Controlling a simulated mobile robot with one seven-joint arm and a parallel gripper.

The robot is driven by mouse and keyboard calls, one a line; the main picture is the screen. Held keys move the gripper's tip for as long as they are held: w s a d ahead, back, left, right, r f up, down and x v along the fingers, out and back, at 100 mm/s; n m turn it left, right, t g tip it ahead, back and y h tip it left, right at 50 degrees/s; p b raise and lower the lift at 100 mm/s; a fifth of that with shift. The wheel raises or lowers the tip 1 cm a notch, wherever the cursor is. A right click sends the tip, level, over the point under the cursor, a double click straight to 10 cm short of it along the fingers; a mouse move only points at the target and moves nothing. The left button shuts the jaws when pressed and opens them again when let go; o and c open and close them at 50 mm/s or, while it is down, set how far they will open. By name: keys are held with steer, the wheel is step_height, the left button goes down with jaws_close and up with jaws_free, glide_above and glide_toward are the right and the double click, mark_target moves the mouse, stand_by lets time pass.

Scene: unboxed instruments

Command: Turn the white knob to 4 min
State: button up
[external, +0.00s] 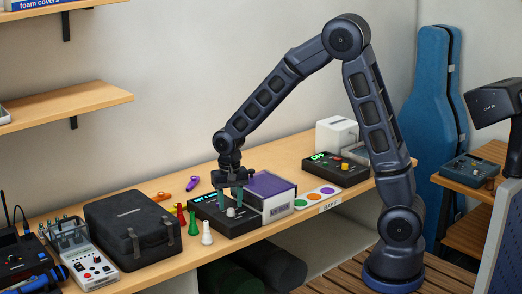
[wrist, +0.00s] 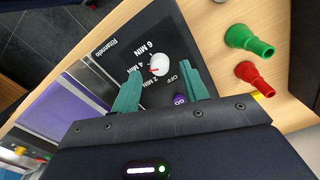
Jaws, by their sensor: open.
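The white knob (wrist: 160,62) sits on top of a dark timer box (wrist: 115,42) with printed labels OFF, 2 MIN, 4 MIN and 6 MIN. Its red mark is on the lower left in the wrist view, near the 2 MIN and 4 MIN labels; I cannot tell exactly which it meets. In the external view the knob (external: 231,211) is on the front part of the box (external: 213,224). My gripper (external: 230,198) points down over it, its two green fingers open. In the wrist view the fingertips lie on either side of the knob, with no visible contact.
A purple-topped box (external: 270,184) stands close on the right of the timer box. Red, green and white cone-shaped pieces (external: 206,234) stand on its left, and a dark case (external: 137,228) lies beyond them. The shelf (external: 72,105) is well above and left.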

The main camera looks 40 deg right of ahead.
mark_target(231, 209)
step_height(231, 209, up, 9)
stand_by(0.3)
steer(key=shift+d, duration=0.1)
steer(key=s+d+r+n+t, duration=0.1)
steer(key=s+d+r+t, duration=0.1)
steer(key=s+d+r, duration=0.65)
steer(key=s+d+r+n+t, duration=0.15)
steer(key=s+d+r, duration=0.35)
steer(key=s+d, duration=0.5)
steer(key=s+d+n+t, duration=0.1)
steer(key=s+d, duration=0.3)
steer(key=s, duration=0.3)
steer(key=shift+s+d, duration=0.3)
steer(key=shift+d, duration=0.1)
steer(key=shift+n, duration=0.25)
stand_by(1.6)
